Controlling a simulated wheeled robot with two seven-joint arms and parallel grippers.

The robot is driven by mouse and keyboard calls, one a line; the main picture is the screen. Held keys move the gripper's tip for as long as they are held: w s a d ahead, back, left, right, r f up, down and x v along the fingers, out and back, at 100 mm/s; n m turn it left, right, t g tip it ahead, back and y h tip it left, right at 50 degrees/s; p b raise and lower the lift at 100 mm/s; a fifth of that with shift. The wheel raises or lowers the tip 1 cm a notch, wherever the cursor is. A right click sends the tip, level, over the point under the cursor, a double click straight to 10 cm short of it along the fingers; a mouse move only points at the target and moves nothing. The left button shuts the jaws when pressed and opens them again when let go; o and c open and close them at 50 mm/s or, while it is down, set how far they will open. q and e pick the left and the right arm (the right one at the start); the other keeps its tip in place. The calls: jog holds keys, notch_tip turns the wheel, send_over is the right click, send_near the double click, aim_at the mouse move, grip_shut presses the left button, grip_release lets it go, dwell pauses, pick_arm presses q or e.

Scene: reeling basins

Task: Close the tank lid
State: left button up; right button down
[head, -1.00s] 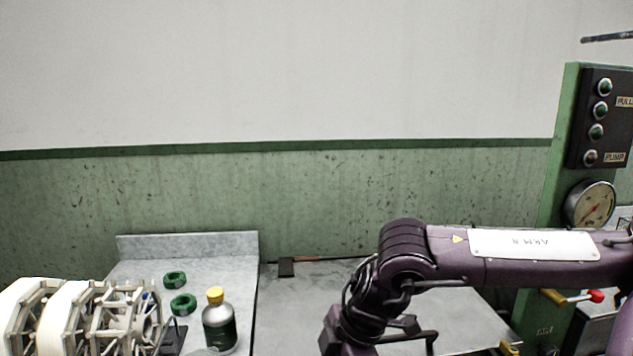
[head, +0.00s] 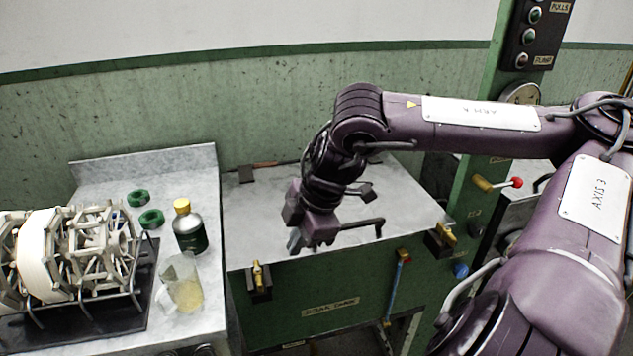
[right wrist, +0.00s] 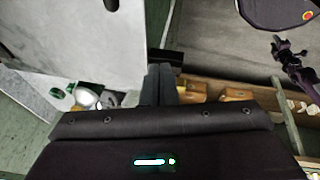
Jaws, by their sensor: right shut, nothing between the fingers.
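The tank (head: 345,290) is a green box with a label plate on its front, right of the grey bench. A flat grey top, seemingly its lid (head: 262,225), lies across it in the head view. I cannot tell whether it sits fully down. My right gripper (head: 298,242) hangs over the tank's front edge, shut and empty. A dark bent bar (head: 362,223) shows just right of it. In the right wrist view, my shut fingers (right wrist: 159,84) point at a dark bar beside a pale panel (right wrist: 80,35); contact is unclear. My left gripper is out of view.
Brass-handled clamps (head: 258,276) sit on the tank's front edge. The left bench holds a reel frame (head: 75,250), a beaker (head: 182,285), a yellow-capped bottle (head: 190,230) and green rings (head: 151,218). A green control post (head: 485,150) stands at right.

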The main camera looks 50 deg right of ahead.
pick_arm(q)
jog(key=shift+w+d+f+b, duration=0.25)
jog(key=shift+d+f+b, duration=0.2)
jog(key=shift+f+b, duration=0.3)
pick_arm(e)
jog(key=s+r, duration=0.5)
jog(key=r, duration=0.1)
jog(key=shift+s+d, duration=0.15)
jog(key=shift+d, duration=0.05)
